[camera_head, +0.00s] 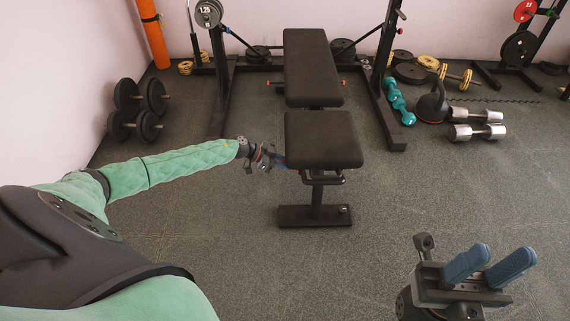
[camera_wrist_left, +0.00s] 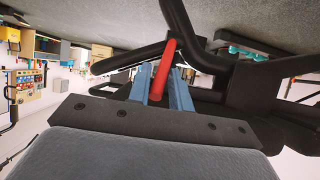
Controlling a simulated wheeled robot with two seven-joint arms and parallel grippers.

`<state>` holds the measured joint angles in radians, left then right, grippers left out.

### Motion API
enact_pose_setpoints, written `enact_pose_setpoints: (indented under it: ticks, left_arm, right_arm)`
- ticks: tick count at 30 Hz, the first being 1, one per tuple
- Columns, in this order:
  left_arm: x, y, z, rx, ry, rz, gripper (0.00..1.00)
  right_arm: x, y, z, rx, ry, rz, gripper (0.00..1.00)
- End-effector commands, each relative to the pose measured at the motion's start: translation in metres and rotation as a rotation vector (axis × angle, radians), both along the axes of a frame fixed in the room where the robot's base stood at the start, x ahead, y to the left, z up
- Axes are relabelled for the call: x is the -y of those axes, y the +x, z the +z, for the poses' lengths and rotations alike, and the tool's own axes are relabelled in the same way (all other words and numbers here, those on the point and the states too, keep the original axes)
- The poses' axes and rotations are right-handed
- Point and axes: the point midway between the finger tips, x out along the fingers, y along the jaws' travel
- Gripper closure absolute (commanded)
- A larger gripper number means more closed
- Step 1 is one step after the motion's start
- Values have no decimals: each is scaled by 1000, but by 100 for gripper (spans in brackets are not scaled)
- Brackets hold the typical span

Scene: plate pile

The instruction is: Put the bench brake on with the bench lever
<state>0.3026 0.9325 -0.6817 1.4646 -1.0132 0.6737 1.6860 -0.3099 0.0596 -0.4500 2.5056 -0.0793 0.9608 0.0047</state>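The black padded bench stands in the middle of the head view, with its seat (camera_head: 325,139) nearer and its backrest (camera_head: 313,66) behind. My left gripper (camera_head: 272,160) is low at the left side of the seat. In the left wrist view, the red bench lever (camera_wrist_left: 163,70) lies between its two blue fingers (camera_wrist_left: 166,88). The brake mechanism itself cannot be made out. My right gripper (camera_head: 490,266) is open and empty at the lower right, away from the bench.
Dark rack uprights (camera_head: 385,90) flank the bench. Black dumbbells (camera_head: 140,108) lie at the left. A kettlebell (camera_head: 432,106), teal dumbbell (camera_head: 399,101) and chrome dumbbells (camera_head: 477,132) lie at the right. The floor (camera_head: 290,270) before the bench is clear.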

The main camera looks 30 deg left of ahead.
Motion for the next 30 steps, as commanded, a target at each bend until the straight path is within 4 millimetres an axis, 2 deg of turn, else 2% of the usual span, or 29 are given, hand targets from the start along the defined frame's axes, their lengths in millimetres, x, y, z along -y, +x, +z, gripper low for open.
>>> enact_pose_setpoints:
  ticks: [14,30]
  left_arm:
    - [1,-3,-3,-5,-2,-3,100]
    - [-8,-9,-19,-7,1,-4,100]
  right_arm:
    - [0,0,1,0,1,0,64]
    - [0,0,5,0,1,1,64]
